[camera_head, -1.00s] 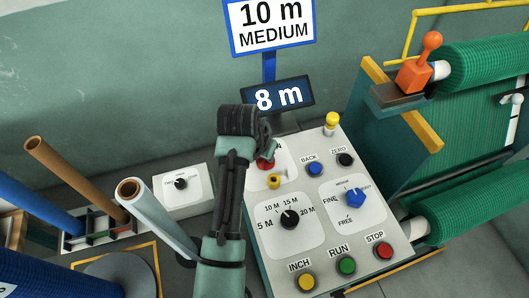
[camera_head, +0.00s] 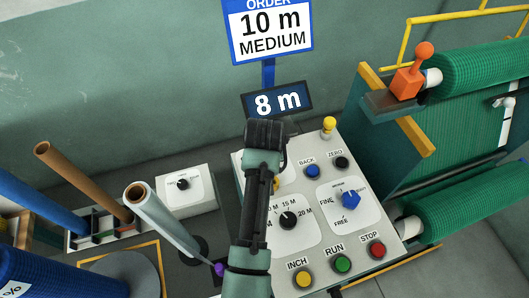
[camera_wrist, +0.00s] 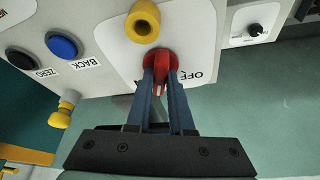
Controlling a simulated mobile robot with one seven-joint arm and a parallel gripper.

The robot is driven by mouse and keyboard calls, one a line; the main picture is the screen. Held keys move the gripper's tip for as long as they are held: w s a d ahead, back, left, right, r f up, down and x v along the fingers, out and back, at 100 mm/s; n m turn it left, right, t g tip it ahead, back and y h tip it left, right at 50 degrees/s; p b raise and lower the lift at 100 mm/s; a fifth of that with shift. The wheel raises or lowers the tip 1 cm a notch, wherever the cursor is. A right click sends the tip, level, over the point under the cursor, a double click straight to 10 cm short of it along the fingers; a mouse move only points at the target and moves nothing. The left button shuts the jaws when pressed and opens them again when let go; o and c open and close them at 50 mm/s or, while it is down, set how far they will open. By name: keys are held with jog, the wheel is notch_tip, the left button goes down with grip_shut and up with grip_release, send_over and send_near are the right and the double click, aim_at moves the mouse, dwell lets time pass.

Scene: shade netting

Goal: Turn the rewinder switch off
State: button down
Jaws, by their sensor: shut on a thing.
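The red rewinder switch (camera_wrist: 158,62) sits on a white plate of the control panel, with OFF lettering beside it in the wrist view. My gripper (camera_wrist: 160,85) is shut on the red switch, its two blue-grey fingers on either side of the handle. The red handle points down between them, toward the gripper's palm. A yellow ring-shaped part (camera_wrist: 143,20) is just above the switch in the wrist view. In the head view my wrist and forearm cover the switch and the fingertips.
The control panel (camera_head: 372,232) carries blue BACK (camera_head: 312,171) and black ZERO (camera_head: 342,163) buttons near the switch. Dial knobs and the INCH, RUN and STOP buttons are lower. A display (camera_head: 277,100) reads 8 m. A pale tube (camera_head: 160,215) stands left of my arm.

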jog(key=n, duration=0.1)
jog(key=n+y, duration=0.1)
jog(key=n, duration=0.1)
jog(key=shift+d+r+p, duration=0.15)
jog(key=shift+d+p, duration=0.05)
jog(key=shift+p, duration=0.2)
jog(key=n+y, duration=0.1)
jog(key=n, duration=0.2)
jog(key=shift+w+d+n+y, duration=0.1)
jog(key=shift+n+y, duration=0.2)
jog(key=n+b, duration=0.1)
jog(key=n, duration=0.1)
jog(key=n+g+y+b, duration=0.1)
jog(key=n, duration=0.1)
jog(key=shift+w+g, duration=0.1)
jog(key=shift+g, duration=0.2)
jog(key=shift+n+g+y+b, duration=0.3)
jog(key=shift+n+b, duration=0.25)
jog(key=shift+n, duration=0.55)
jog(key=c, duration=0.8)
grip_release()
